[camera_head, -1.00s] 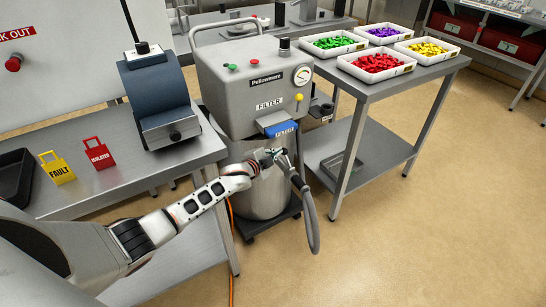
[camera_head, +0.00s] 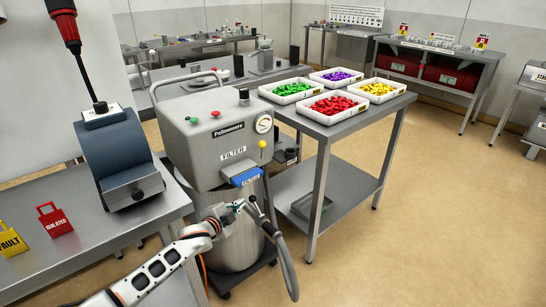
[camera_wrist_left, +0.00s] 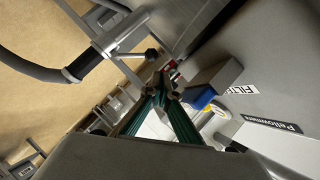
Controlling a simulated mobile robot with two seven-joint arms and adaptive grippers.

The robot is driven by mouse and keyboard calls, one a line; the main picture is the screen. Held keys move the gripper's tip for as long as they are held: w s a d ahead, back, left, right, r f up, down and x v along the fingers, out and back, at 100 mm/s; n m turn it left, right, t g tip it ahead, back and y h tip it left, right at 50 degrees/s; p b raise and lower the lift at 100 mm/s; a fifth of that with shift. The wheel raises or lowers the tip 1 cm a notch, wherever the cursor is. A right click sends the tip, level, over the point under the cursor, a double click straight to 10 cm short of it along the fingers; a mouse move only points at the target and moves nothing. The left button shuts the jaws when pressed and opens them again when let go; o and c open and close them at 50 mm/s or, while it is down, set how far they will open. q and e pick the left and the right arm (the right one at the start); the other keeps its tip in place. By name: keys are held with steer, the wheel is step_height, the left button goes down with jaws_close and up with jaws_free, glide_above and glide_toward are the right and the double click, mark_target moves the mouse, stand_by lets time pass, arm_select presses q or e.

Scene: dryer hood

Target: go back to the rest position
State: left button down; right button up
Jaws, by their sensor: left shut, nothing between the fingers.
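My left gripper (camera_head: 236,206) is shut and empty, in front of the grey dryer hood machine (camera_head: 190,150), below its blue filter piece (camera_head: 246,176). It is beside the black-handled end of the grey hose (camera_head: 287,262); in the head view I cannot tell if they touch. In the left wrist view the green-sided fingers (camera_wrist_left: 170,92) meet at their tips. The blue piece (camera_wrist_left: 200,98) and the machine's face (camera_wrist_left: 285,85) are to their right, and the hose (camera_wrist_left: 40,70) is at upper left. My right gripper is not in view.
A metal table (camera_head: 345,130) at right bears trays of green, purple, red and yellow pieces. The left bench (camera_head: 90,222) carries a dark blue device (camera_head: 118,160), a red tag (camera_head: 55,219) and a yellow tag (camera_head: 10,240). Open floor (camera_head: 430,220) lies at lower right.

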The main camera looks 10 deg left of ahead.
arm_select(q)
steer(key=s+d+f+n+g, duration=0.1)
steer(key=s+d+f, duration=0.25)
steer(key=s, duration=0.35)
steer(key=s+d+f+n+h, duration=0.1)
steer(key=s+d+f+n, duration=0.1)
steer(key=s+f, duration=0.35)
steer(key=s+d+f+n+g, duration=0.1)
steer(key=s+d+f, duration=0.15)
steer(key=s, duration=0.65)
steer(key=s+n+g, duration=0.1)
steer(key=s+n, duration=0.4)
steer(key=s, duration=1.4)
steer(key=shift+s+a+f+n+y+p, duration=0.15)
steer(key=shift+a+f+n+y+p, duration=0.05)
steer(key=shift+f+n+y+p, duration=0.15)
